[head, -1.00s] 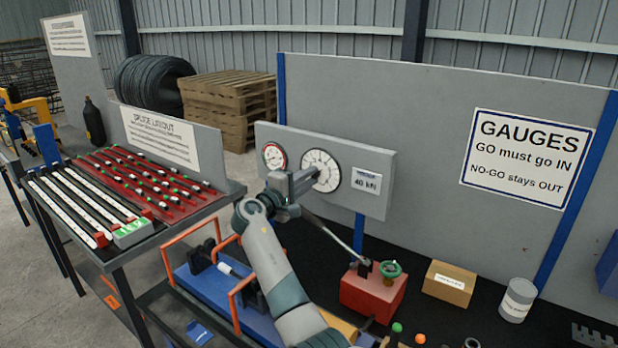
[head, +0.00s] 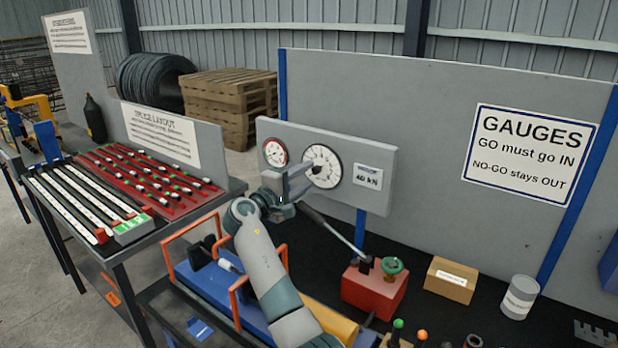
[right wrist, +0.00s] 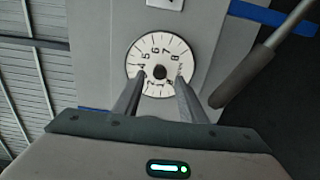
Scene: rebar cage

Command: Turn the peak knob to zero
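The large white dial (head: 328,155) is on the grey gauge panel (head: 386,158), with a dark round knob (head: 317,170) at its middle. In the right wrist view the numbered dial (right wrist: 147,59) faces me, and the dark knob (right wrist: 160,72) shows between my fingertips with a gap on each side. My right gripper (head: 308,180) is open and empty in front of the dial; it also shows in the right wrist view (right wrist: 159,77). I cannot tell whether the tips reach as far as the knob. The pointers are too small to read. My left gripper is not in view.
A red pump (head: 372,290) with a long lever (head: 338,233) stands below right. Orange-framed blue equipment (head: 212,290) stands below my arm.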

